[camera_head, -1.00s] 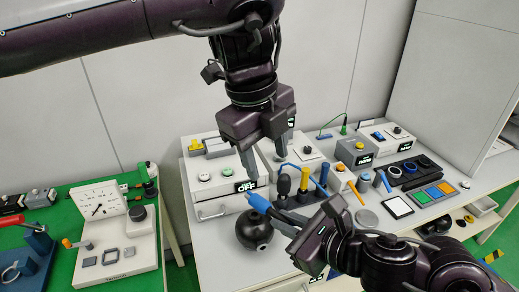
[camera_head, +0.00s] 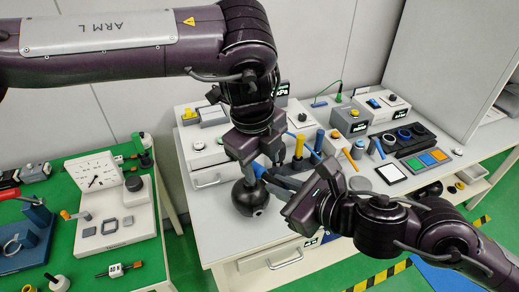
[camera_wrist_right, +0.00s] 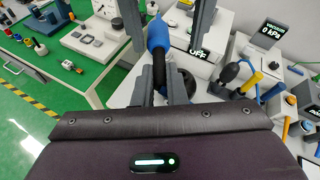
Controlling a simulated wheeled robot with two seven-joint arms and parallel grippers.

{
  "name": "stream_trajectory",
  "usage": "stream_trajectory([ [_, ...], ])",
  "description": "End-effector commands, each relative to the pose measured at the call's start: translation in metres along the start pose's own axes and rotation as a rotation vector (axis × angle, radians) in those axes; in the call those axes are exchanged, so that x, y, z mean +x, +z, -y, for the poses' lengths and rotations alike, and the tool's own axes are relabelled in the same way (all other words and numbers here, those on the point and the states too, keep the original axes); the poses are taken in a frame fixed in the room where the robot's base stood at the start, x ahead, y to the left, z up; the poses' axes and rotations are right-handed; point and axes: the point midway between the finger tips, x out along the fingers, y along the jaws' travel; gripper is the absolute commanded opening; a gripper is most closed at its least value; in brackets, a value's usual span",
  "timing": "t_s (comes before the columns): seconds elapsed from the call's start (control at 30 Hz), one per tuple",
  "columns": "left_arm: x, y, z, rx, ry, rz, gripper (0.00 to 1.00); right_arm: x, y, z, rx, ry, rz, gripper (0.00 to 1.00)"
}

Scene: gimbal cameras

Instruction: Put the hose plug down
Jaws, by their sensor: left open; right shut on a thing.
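The hose plug is blue and tapered with a dark body. In the head view its blue end (camera_head: 258,170) shows between the two grippers, above a black ball. In the right wrist view the plug (camera_wrist_right: 158,36) points up and away. My right gripper (camera_head: 276,180) is shut around its dark part, and its fingers also show in the wrist view (camera_wrist_right: 160,85). My left gripper (camera_head: 262,164) is open and comes down over the blue end. Its fingers stand on either side of the plug in the wrist view (camera_wrist_right: 170,25), with visible gaps.
The black ball (camera_head: 249,198) sits on the white table (camera_head: 225,235) below the grippers. A yellow-topped post (camera_head: 299,148), blue and orange handles and several switch boxes stand to the right. A green bench (camera_head: 95,265) with a dial panel (camera_head: 95,175) is at the left.

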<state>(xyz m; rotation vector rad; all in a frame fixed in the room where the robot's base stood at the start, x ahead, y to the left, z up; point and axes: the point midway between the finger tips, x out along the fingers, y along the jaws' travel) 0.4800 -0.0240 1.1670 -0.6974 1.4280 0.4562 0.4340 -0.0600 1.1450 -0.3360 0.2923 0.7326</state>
Motion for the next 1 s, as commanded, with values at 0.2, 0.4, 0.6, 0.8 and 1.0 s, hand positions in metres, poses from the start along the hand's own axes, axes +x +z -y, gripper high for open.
stream_trajectory([
  [0.2,0.0018,-0.0003,0.0001,0.000,0.000,-0.001,0.51,0.0000,0.0002,0.0000,0.000,0.000,0.000,0.00],
  [0.4,0.0016,-0.0002,0.0002,0.000,0.000,-0.001,0.34,0.0000,0.0002,-0.0001,0.000,0.000,0.000,0.00],
  [0.6,0.0010,-0.0006,0.0015,0.002,-0.005,-0.001,0.07,-0.0003,0.0003,-0.0022,-0.001,0.006,0.002,0.00],
  [0.8,0.0002,-0.0012,0.0028,0.002,-0.009,-0.003,0.00,-0.0006,0.0007,-0.0041,-0.002,0.011,0.003,0.26],
  [1.0,0.0004,-0.0012,0.0021,0.002,-0.007,-0.002,0.00,-0.0003,0.0003,-0.0027,-0.001,0.008,0.002,0.37],
])
